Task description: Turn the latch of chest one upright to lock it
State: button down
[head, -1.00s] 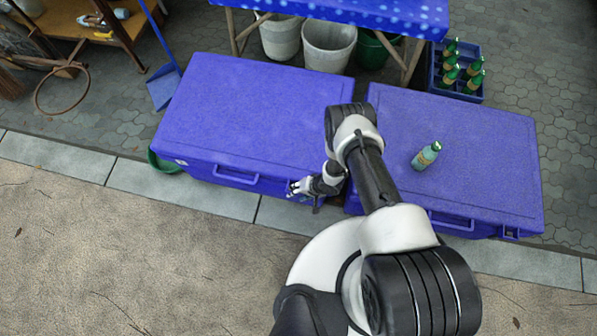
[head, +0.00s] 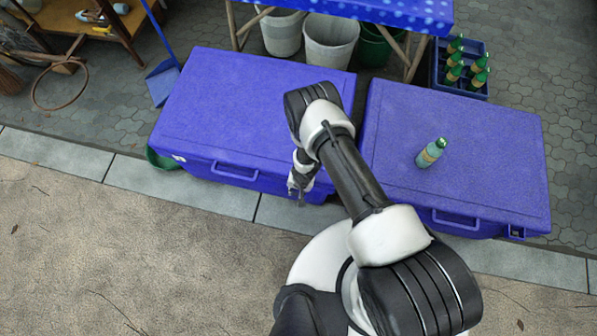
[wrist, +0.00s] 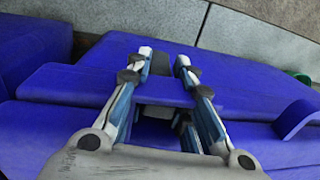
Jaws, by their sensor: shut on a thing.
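The left blue chest (head: 255,105), where my gripper works, is closed. My gripper (head: 298,192) is at the right part of its front face, pointing down in the head view. In the wrist view my gripper (wrist: 164,58) has its two fingers a short gap apart, shut on the small blue latch (wrist: 163,93) in front of a dark recess. The latch's exact angle is hard to tell there. In the head view my arm and gripper hide the latch.
A second blue chest (head: 455,150) stands close on the right with a bottle (head: 431,153) on its lid. The left chest's front handle (head: 235,172) also shows in the wrist view (wrist: 296,118). A crate of green bottles (head: 462,70) stands behind. The front pavement (head: 120,250) is clear.

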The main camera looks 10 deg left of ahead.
jog(key=shift+w+a+r+h+p, duration=0.15)
jog(key=shift+h+p, duration=0.25)
jog(key=shift+p, duration=0.25)
jog(key=shift+a+h+p, duration=0.1)
jog(key=shift+h+p, duration=0.3)
jog(key=shift+p, duration=0.35)
jog(key=c, duration=1.4)
grip_release()
jog(key=shift+f+b, duration=0.25)
jog(key=shift+b, duration=0.15)
